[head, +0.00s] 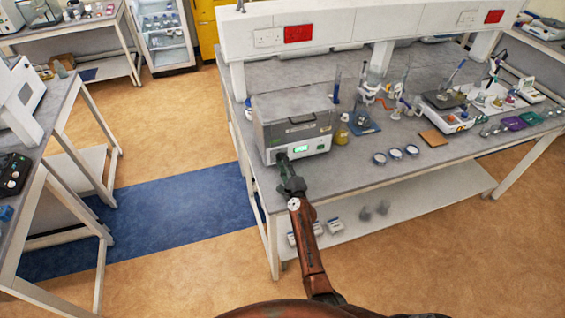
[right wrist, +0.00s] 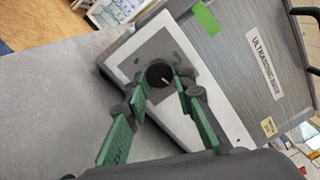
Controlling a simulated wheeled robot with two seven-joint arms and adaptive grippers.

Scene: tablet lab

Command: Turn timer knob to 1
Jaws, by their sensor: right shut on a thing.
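The ultrasonic bath (head: 293,122) is a grey metal box with a white front panel, standing at the left end of the bench. Its front has a small lit green display (head: 301,149). In the right wrist view the black timer knob (right wrist: 160,76) with a white pointer line sits on the grey and white panel. My right gripper (head: 284,163) reaches the left part of that panel. In the right wrist view its green fingers (right wrist: 160,92) are shut on the knob, one on each side. The head view hides the knob behind the gripper. My left gripper is in neither view.
The grey bench (head: 350,165) carries a yellow-liquid bottle (head: 341,131) close to the bath's right side, several white-rimmed dishes (head: 396,153), and a brown square pad (head: 433,138). A lower shelf (head: 400,197) runs beneath.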

